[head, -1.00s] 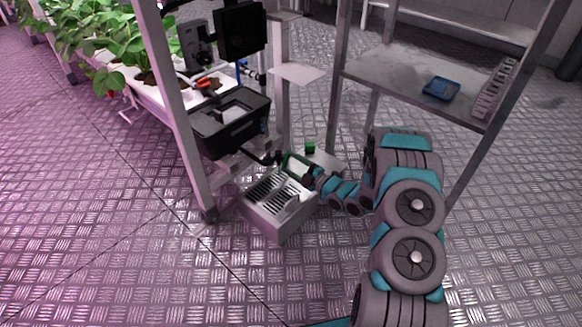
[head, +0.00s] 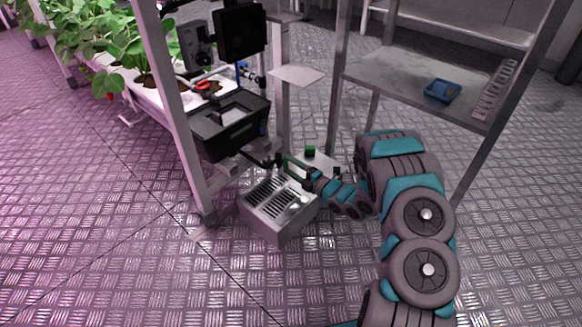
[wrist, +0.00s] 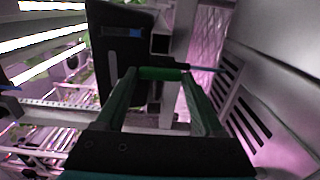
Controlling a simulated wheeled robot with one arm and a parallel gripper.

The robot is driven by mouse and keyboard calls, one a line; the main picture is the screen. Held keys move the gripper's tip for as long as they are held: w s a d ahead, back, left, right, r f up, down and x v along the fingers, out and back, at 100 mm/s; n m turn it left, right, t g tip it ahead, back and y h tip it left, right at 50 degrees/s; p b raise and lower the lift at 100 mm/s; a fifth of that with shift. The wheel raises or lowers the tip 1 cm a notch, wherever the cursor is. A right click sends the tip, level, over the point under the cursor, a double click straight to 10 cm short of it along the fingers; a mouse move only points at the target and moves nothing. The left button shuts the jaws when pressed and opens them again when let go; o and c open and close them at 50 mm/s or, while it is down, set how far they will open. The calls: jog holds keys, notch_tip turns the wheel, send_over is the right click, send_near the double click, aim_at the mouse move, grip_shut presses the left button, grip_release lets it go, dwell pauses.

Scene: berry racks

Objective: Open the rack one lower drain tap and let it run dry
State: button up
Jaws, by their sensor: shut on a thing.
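My gripper (head: 292,164) reaches in low from the right, below the black tank (head: 230,128) and over the back of the slotted metal drain box (head: 278,222). In the wrist view, the green fingers of my gripper (wrist: 160,76) are shut on a short green bar, which looks like the tap handle (wrist: 160,73). A dark pipe (head: 258,160) runs from under the tank towards my gripper. The tap's body is mostly hidden by my fingers. I cannot tell whether water is flowing. A pale patch shows inside the tank.
A rack post (head: 178,110) stands left of the tank, with strawberry plants (head: 100,45) behind it. A shelf unit at right holds a blue tray (head: 441,90). The floor at front left is clear.

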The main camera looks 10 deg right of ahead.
jog(key=o, duration=1.4)
jog(key=shift+v, duration=3.95)
